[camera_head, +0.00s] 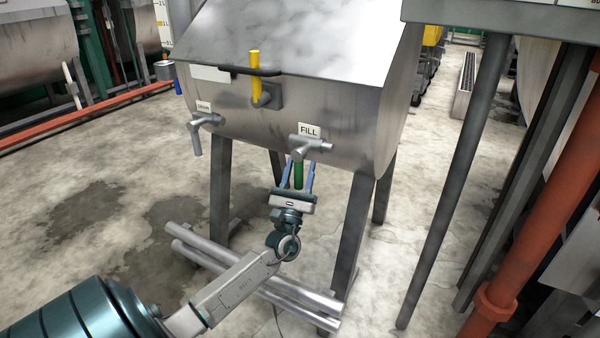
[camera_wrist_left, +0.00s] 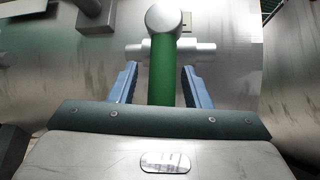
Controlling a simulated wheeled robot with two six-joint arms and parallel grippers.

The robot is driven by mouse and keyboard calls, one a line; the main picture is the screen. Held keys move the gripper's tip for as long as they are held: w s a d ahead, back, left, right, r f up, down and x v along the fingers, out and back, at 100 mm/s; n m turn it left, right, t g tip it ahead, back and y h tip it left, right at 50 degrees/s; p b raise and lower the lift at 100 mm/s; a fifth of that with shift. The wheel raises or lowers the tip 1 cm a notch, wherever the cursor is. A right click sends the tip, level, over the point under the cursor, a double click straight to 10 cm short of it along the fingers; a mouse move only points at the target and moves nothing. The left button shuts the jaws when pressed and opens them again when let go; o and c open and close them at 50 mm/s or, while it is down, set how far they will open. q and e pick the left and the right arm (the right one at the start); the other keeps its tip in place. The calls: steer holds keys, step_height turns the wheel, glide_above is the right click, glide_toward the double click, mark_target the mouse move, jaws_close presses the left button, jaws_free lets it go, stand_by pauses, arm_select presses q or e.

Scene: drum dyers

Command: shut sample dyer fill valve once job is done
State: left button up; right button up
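The sample dyer (camera_head: 290,95) is a metal drum on legs. Its fill valve (camera_head: 312,147), under a FILL label (camera_head: 309,130), has a green handle (camera_head: 298,176) that hangs down. My left gripper (camera_head: 299,166) reaches up from below with its two blue fingers on either side of this handle. In the left wrist view the green handle (camera_wrist_left: 162,72) stands between the spread fingers (camera_wrist_left: 160,80), with a gap on both sides. The gripper is open, and no contact shows. My right gripper is not in view.
A drain valve (camera_head: 202,122) with a grey handle sits left of the fill valve. A yellow-handled lid latch (camera_head: 256,78) is above. Dyer legs (camera_head: 350,240) and low metal pipes (camera_head: 255,277) stand near my left arm. Open floor (camera_head: 110,200) lies to the left.

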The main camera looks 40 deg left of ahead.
arm_select(q)
steer(key=shift+s+f, duration=0.1)
steer(key=shift+f, duration=0.15)
steer(key=shift+s+d+f, duration=0.15)
steer(key=shift+f, duration=0.1)
steer(key=v, duration=1)
